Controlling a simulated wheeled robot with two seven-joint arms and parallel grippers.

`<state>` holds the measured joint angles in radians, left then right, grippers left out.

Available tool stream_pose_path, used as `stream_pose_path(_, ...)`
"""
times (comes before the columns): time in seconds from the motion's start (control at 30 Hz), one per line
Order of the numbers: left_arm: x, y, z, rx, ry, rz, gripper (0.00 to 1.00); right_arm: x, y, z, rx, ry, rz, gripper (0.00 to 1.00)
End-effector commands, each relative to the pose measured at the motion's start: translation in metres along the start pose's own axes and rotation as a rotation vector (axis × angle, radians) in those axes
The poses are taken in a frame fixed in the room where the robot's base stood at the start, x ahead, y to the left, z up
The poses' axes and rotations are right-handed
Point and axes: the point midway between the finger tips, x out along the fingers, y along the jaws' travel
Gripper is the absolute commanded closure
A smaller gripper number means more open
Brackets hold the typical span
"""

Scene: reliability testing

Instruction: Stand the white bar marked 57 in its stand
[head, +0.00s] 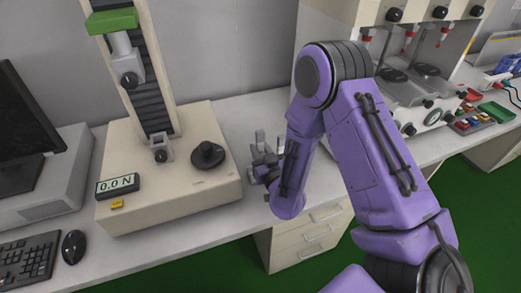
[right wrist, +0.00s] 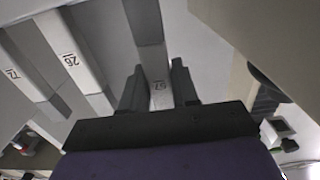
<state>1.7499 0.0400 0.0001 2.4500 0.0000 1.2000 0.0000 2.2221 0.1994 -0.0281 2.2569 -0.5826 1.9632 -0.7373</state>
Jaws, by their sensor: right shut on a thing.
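My right gripper (right wrist: 158,72) is shut on the white bar marked 57 (right wrist: 158,95) in the right wrist view. The bar passes between the two dark fingers, with its number facing the camera; its far part looks darker grey. In the head view my right gripper (head: 266,172) is beside the right side of the testing machine, partly hidden by my forearm. Small grey upright pieces show just beyond it, too small to identify. I cannot make out the stand for certain, or whether the bar touches it. My left gripper is not in view.
In the right wrist view, bars marked 26 (right wrist: 71,60) and 72 (right wrist: 14,75) are left of the held bar. The cream testing machine (head: 170,205) stands close left of my right gripper. A mouse (head: 74,246) and keyboard (head: 28,260) lie further left.

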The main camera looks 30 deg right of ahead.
Motion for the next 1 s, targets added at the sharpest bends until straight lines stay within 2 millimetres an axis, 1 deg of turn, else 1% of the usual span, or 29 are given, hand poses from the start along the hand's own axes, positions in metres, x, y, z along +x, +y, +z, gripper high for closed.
stream_pose_path(0.03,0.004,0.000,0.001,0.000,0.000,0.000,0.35,0.000,0.000,0.004,0.000,0.000,0.000,1.00)
stream_pose_path(0.2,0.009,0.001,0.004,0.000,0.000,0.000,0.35,0.000,0.000,0.010,0.000,0.000,0.000,1.00)
stream_pose_path(0.57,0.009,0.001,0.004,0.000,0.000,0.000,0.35,0.000,0.000,0.011,0.000,0.000,0.000,1.00)
stream_pose_path(1.0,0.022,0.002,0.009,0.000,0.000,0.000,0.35,0.000,0.000,0.026,0.000,0.000,-0.001,1.00)
